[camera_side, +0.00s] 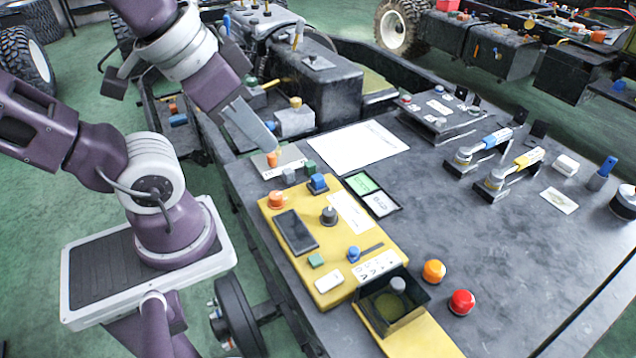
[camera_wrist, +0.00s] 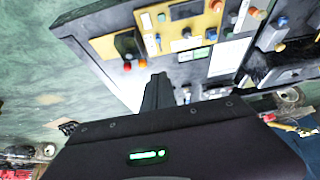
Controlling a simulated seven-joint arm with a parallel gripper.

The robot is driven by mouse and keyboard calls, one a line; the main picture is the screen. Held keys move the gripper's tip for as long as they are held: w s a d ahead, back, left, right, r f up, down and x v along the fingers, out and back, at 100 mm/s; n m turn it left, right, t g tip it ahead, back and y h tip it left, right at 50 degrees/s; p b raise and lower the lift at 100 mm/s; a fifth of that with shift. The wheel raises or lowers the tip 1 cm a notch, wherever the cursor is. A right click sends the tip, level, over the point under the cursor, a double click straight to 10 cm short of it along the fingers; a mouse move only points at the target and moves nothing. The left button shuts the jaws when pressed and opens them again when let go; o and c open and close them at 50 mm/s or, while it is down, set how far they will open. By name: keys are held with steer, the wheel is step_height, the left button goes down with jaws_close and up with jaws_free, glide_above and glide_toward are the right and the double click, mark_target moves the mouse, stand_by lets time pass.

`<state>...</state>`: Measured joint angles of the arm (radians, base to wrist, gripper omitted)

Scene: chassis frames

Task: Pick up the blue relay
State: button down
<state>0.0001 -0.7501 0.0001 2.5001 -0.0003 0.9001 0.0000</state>
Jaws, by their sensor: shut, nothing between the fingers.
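A small blue block (camera_side: 318,183), the likeliest blue relay, sits at the upper right edge of the yellow panel (camera_side: 330,273), next to a green block and a dark knob. A blue block that looks like the same one shows in the wrist view (camera_wrist: 211,34). My gripper (camera_side: 270,150) is shut and empty. Its fingertips are close to an orange-topped peg (camera_side: 272,159) on a pale plate, to the upper left of the blue block and apart from it. In the wrist view my shut fingers (camera_wrist: 158,80) point toward the bench.
The yellow panel also carries an orange button (camera_side: 277,199), a dark display (camera_side: 295,232), a blue slider knob (camera_side: 353,254) and an open black box (camera_side: 392,300). Orange and red buttons (camera_side: 461,302) stand to its right. A white sheet (camera_side: 357,146) lies behind.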

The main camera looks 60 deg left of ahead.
steer(key=c, duration=1)
jaws_free()
steer(key=shift+c, duration=0.2)
steer(key=m+g+y, duration=0.7)
steer(key=m+y, duration=0.2)
steer(key=m, duration=0.2)
glide_above(315, 176)
steer(key=s+d, duration=0.2)
steer(key=d, duration=0.8)
step_height(315, 176, down, 21)
steer(key=a+f+m+y, duration=0.1)
steer(key=f+m, duration=0.1)
steer(key=f, duration=0.2)
steer(key=w+a+f+m+y, duration=0.1)
steer(key=a+f+m+y, duration=0.1)
steer(key=f, duration=0.3)
steer(key=w+a+f+m+t+y, duration=0.1)
steer(key=a+f+m, duration=0.1)
steer(key=f, duration=0.2)
steer(key=shift+a+f+m, duration=0.15)
steer(key=shift+f+m, duration=0.05)
steer(key=shift+m, duration=0.1)
steer(key=shift+a+f+y, duration=0.2)
steer(key=shift+f+y, duration=0.1)
steer(key=x, duration=0.6)
steer(key=shift+w+a+f, duration=0.1)
steer(key=shift+w+a, duration=0.3)
